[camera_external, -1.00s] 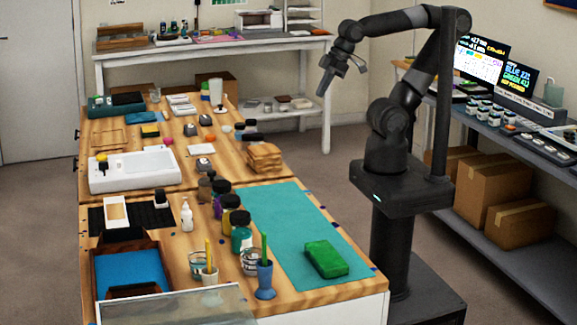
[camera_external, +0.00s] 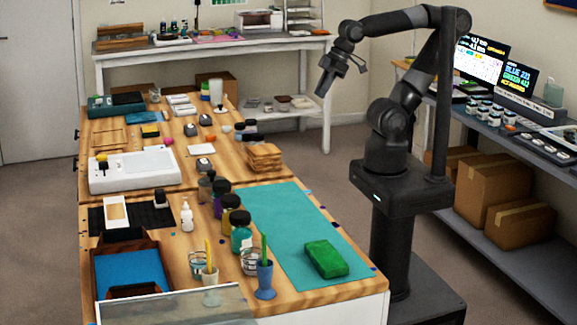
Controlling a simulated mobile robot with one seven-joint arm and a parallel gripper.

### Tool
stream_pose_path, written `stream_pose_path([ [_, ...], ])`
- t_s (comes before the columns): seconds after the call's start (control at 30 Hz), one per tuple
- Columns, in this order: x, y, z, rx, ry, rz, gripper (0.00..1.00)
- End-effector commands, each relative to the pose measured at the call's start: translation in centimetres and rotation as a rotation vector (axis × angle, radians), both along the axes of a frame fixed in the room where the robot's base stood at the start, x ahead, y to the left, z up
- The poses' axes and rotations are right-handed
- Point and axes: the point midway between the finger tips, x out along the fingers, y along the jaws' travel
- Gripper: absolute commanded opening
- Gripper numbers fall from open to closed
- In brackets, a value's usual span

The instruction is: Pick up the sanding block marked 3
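No number 3 is readable in this view, so I cannot tell which object is the sanding block marked 3. My gripper (camera_external: 322,90) hangs in the air right of the workbench, away from these blocks, pointing down. Its fingers are too small and dark to tell whether they are open or shut.
A green block (camera_external: 327,258) lies on the teal mat (camera_external: 290,222). Jars (camera_external: 240,230), cups and a blue brush holder (camera_external: 265,280) stand beside the mat. A white device (camera_external: 135,172) and stacked wood pieces (camera_external: 264,158) take up bench space. Much of the teal mat is clear.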

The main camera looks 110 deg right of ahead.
Motion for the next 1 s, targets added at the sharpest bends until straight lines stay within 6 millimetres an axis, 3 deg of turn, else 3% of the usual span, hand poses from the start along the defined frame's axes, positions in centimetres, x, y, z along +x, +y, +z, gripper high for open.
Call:
stream_pose_path([
  [0.7, 0.00, 0.00, 0.00, 0.000, 0.000, 0.000, 0.79],
  [1.0, 0.32, -0.04, 0.16, -0.001, 0.004, 0.000, 0.80],
])
